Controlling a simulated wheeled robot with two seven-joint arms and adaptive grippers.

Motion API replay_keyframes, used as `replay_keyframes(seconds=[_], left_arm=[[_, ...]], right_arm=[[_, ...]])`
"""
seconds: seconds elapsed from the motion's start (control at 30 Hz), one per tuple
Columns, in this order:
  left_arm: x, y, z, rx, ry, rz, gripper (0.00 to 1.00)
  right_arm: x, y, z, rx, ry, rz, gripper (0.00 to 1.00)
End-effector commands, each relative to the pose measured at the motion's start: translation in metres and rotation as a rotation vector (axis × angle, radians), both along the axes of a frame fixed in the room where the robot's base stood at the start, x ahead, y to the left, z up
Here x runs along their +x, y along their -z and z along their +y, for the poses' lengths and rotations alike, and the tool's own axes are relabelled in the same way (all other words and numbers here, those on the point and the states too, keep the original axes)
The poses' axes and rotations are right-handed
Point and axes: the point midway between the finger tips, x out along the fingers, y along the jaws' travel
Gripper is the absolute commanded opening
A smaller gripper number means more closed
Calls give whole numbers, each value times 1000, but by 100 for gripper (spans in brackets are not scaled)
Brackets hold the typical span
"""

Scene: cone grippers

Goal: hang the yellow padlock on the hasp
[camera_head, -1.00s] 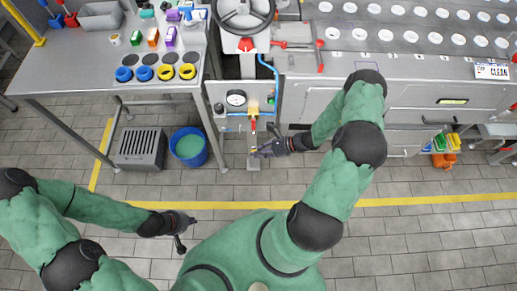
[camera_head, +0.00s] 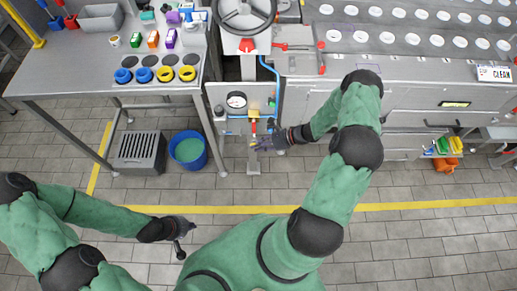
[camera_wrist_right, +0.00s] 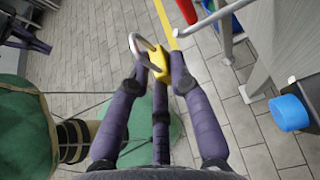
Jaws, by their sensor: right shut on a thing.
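The yellow padlock (camera_wrist_right: 159,68) with its silver shackle (camera_wrist_right: 137,48) is between the fingertips of my right gripper (camera_wrist_right: 155,82) in the right wrist view. In the head view my right gripper (camera_head: 260,143) is just in front of the lower part of the gauge panel, beside small red and yellow fittings (camera_head: 253,126). The padlock is too small to make out surely there, and I cannot pick out the hasp. My left gripper (camera_head: 181,245) is low at the left, far from the panel; its finger opening is unclear.
A pressure gauge (camera_head: 236,100) and blue pipe (camera_head: 276,85) are by the panel. A blue bucket (camera_head: 188,150) and grey slatted box (camera_head: 140,151) stand on the floor left. A grey table (camera_head: 75,75) is at upper left. The floor around the yellow line (camera_head: 420,204) is clear.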

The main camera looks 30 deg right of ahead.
Motion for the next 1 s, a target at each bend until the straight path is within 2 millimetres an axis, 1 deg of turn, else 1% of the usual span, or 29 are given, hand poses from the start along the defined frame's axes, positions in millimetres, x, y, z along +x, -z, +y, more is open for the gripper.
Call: replay_keyframes(seconds=[0.5,0.8,1.0], left_arm=[[0,14,0,0,0,0,0],[0,20,0,0,0,0,0],[0,20,0,0,0,0,0]], right_arm=[[22,6,-13,1,0,0,0],[30,10,-18,-1,2,0,0],[32,11,-20,-2,8,3,0]])
